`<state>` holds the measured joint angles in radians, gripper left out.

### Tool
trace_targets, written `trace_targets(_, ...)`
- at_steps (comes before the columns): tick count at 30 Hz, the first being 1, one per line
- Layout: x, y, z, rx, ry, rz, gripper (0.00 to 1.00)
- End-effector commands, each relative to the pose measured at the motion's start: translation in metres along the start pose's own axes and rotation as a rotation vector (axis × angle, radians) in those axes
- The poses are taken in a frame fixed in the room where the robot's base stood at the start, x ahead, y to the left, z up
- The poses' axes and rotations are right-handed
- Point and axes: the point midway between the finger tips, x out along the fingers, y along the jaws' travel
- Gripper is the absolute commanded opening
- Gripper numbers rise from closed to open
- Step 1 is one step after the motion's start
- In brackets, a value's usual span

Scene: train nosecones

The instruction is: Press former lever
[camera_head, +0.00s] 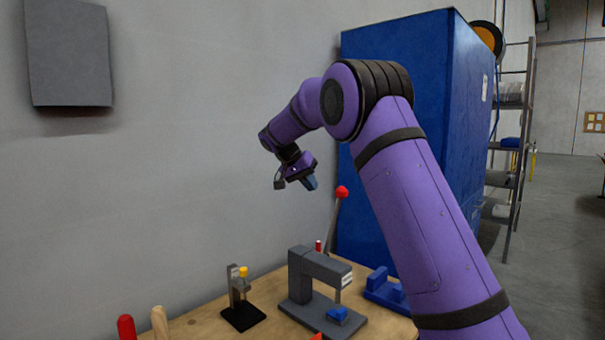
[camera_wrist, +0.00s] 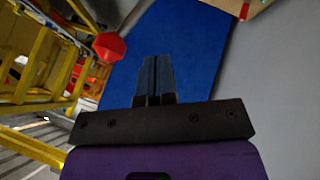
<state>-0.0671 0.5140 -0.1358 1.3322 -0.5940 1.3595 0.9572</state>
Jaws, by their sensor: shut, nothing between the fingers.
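The former is a dark grey C-shaped press (camera_head: 303,268) on the wooden bench. Its lever (camera_head: 333,220) rises behind it, steeply upright and tilted slightly right, with a red knob (camera_head: 342,191) on top. A small blue piece (camera_head: 338,314) sits on the press base under the head. My gripper (camera_head: 312,184) is shut and empty in the air, to the left of the red knob and slightly higher in the picture. In the wrist view my gripper's fingers (camera_wrist: 154,62) are together, and the red knob (camera_wrist: 109,46) appears to their left, apart from them.
A small black stand with a yellow top (camera_head: 241,300) is left of the press. A blue block (camera_head: 385,290) is to its right. Red and wooden handles (camera_head: 126,327) stand at the front left. A tall blue cabinet (camera_head: 395,60) stands behind. The air along the grey wall is clear.

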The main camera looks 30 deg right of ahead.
Motion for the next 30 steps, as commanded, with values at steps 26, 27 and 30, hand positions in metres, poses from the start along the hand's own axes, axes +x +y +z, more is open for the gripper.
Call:
trace_targets(26,0.036,0.036,0.000,0.001,0.000,-0.001,0.00)
trace_targets(27,0.036,0.036,0.000,0.002,0.000,-0.002,0.00)
trace_targets(30,0.037,0.039,0.002,0.008,0.003,-0.013,0.00)
